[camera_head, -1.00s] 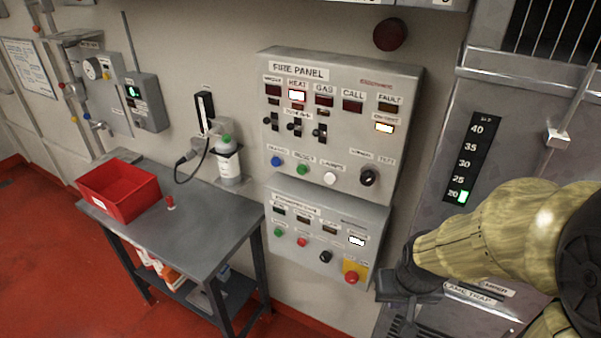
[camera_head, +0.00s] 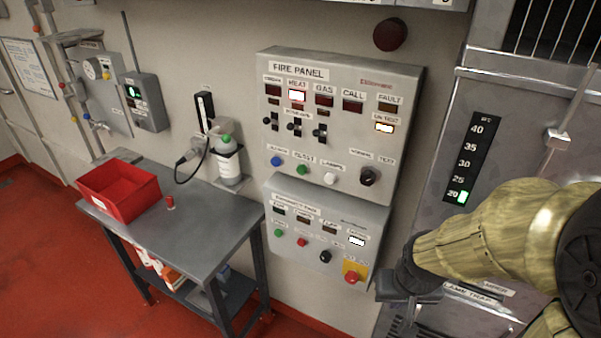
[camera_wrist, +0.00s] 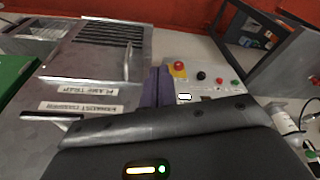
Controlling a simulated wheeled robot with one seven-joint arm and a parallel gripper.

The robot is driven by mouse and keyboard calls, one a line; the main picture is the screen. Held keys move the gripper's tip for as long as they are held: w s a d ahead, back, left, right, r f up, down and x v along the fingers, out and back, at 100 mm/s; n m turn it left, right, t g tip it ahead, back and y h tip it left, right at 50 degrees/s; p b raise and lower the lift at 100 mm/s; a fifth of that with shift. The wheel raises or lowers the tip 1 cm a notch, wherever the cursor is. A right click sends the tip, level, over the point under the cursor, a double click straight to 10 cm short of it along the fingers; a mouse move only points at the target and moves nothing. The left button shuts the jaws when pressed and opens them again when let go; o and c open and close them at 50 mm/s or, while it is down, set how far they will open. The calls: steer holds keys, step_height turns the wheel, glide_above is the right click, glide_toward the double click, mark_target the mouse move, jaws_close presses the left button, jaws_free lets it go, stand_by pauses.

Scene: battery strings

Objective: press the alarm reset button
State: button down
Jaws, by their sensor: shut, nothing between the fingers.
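The grey fire panel (camera_head: 338,160) hangs on the wall in the head view. Its lower row has a blue button (camera_head: 276,160), a green button (camera_head: 303,169) labelled what looks like RESET, a white button (camera_head: 330,178) labelled LAMPS and a black knob (camera_head: 368,176). The HEAT lamp (camera_head: 297,95) is lit, and so is an amber-white lamp (camera_head: 384,127) under FAULT. My gripper (camera_head: 388,293) is shut and empty, low and to the right of the panel, apart from the green button. The wrist view looks along it towards the lower panel (camera_wrist: 210,78); the fire panel's buttons are not clear there.
A second control box (camera_head: 325,232) sits below the fire panel, with a red button on a yellow plate (camera_head: 353,275). A steel cabinet (camera_head: 445,130) stands at right.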

steer(key=shift+w, duration=0.1)
steer(key=w+a+f+n+t+y+b, duration=0.1)
steer(key=w+a+n+t+b, duration=0.2)
steer(key=w+a, duration=0.5)
steer(key=w+a+f+n+t+y+b, duration=0.1)
steer(key=w+a+n+t+y+b, duration=0.25)
steer(key=w, duration=0.85)
steer(key=w+a+r+n+t+y+b, duration=0.1)
steer(key=w+a+t, duration=0.1)
steer(key=a+t, duration=0.3)
steer(key=w+a+r+n+t+y+b, duration=0.2)
steer(key=a+t, duration=0.4)
steer(key=a, duration=0.4)
steer(key=shift+w+r, duration=0.2)
steer(key=shift+w, duration=0.6)
steer(key=shift+w, duration=0.1)
